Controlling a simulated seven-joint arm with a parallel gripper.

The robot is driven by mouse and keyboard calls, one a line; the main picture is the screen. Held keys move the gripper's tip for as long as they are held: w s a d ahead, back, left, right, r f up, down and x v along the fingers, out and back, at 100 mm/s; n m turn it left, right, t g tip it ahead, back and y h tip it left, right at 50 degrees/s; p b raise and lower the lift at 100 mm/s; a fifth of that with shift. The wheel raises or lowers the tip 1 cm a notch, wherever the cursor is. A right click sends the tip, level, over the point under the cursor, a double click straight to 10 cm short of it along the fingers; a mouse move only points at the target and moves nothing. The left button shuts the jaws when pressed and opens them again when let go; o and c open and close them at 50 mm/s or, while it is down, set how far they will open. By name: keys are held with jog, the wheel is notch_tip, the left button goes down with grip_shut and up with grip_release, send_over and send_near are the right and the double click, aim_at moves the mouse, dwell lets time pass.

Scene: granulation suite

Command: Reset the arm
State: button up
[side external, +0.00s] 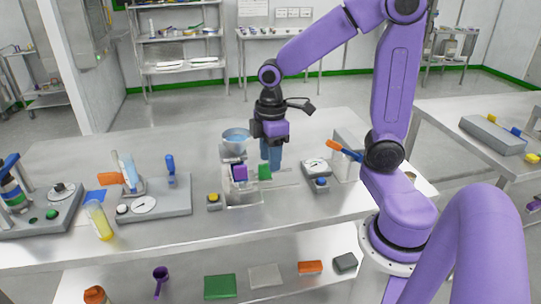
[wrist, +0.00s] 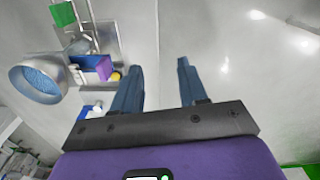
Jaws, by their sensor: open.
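My gripper (side external: 271,158) hangs over the middle of the steel bench with its two blue fingers pointing down. It is just right of the machine with the blue-filled bowl. In the wrist view my gripper (wrist: 160,64) is open, with nothing between the fingers but bare bench surface. The bowl (wrist: 42,80) shows to the left of the fingers there, apart from them. A purple block (wrist: 97,68) on the machine is nearer the left finger. I cannot tell the exact height of the fingertips above the bench.
The bowl machine (side external: 236,151) stands close left of my gripper, with a green block (side external: 264,172) in front. A grey box with a dial (side external: 317,167) and a container holding an orange-and-blue tool (side external: 344,151) stand right. Bench behind is clear.

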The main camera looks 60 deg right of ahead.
jog(key=shift+s+a, duration=0.15)
jog(key=shift+a, duration=0.05)
jog(key=s+a, duration=0.3)
jog(key=s, duration=0.5)
jog(key=s+a+n, duration=0.1)
jog(key=s+a, duration=0.2)
jog(key=s, duration=0.4)
jog(key=shift+s+a+r+n, duration=0.25)
jog(key=shift+s+a+n, duration=0.05)
jog(key=shift+s+a, duration=0.1)
